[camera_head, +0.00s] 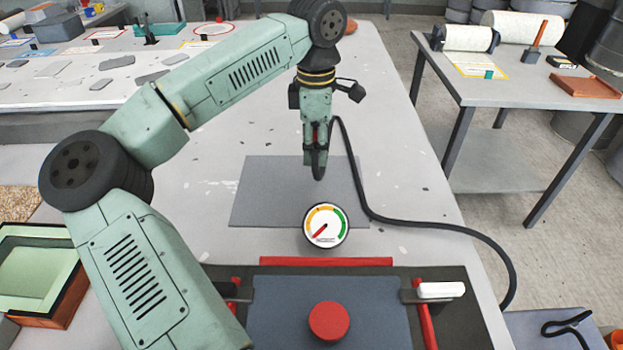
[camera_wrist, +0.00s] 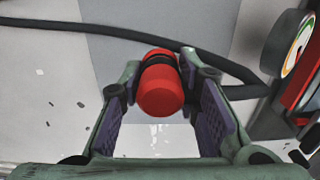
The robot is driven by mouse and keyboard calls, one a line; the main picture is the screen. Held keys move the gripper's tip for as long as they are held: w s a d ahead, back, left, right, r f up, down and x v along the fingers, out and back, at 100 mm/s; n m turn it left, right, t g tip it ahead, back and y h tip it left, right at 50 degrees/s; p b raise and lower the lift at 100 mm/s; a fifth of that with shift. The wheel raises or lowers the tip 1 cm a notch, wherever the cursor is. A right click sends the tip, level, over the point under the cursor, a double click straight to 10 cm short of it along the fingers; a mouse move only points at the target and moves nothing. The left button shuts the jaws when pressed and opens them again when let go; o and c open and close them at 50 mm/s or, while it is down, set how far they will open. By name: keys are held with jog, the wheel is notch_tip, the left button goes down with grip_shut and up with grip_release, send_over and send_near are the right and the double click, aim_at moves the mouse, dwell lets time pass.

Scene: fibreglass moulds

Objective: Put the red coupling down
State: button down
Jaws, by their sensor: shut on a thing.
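My gripper (camera_head: 318,172) points down over the grey mat (camera_head: 258,195) on the table. In the wrist view its fingers (camera_wrist: 165,100) stand on either side of the red coupling (camera_wrist: 160,88), shut on it. The coupling has a rounded red end towards the camera and a black band further along. In the head view the fingers hide most of it, and only a small bit of red shows. A black hose (camera_head: 372,205) runs from near my gripper to the right; I cannot tell whether it joins the coupling.
A pressure gauge (camera_head: 325,226) stands at the mat's front edge. In front is a grey plate with a red knob (camera_head: 329,321) and a red bar (camera_head: 326,262). A side table (camera_head: 520,80) with rolls stands at the right. Table left of the mat looks clear.

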aim_at(315, 135)
notch_tip(315, 135, down, 6)
jog(key=b, duration=0.2)
jog(key=shift+b, duration=0.4)
jog(key=shift+r, duration=0.1)
jog(key=shift+f+b, duration=0.45)
jog(key=shift+f, duration=0.1)
jog(key=c, duration=1.2)
grip_release()
jog(key=shift+r, duration=0.1)
jog(key=shift+r, duration=0.1)
notch_tip(315, 135, up, 13)
jog(key=p, duration=0.9)
jog(key=shift+f, duration=0.2)
